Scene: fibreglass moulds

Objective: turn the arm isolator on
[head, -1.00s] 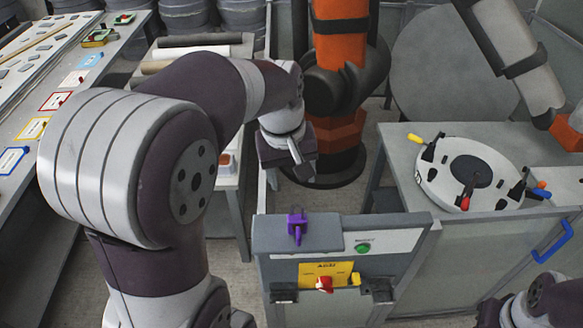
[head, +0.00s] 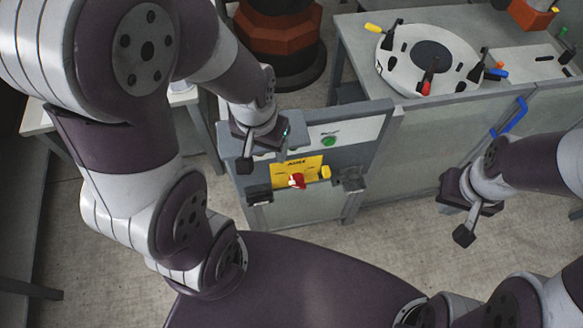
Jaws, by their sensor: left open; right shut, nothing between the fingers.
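The arm isolator is a yellow plate (head: 309,166) with dark lettering on the front of the grey control panel (head: 374,140). A red switch handle (head: 297,181) sits at the plate's lower part, with a small yellow piece (head: 325,172) to its right. My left gripper (head: 262,148) is open over the panel's upper left, above and left of the red handle and seemingly apart from it. The purple item on the panel top is hidden behind this gripper. My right gripper (head: 464,235) is shut and empty, well right of the panel, over the floor.
A green button (head: 328,140) is on the panel right of my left gripper. Dark brackets (head: 349,180) flank the isolator. A bench (head: 355,45) behind holds a round white mould (head: 395,70) with clamps. A blue handle (head: 510,117) is on the fence at right. Floor in front is clear.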

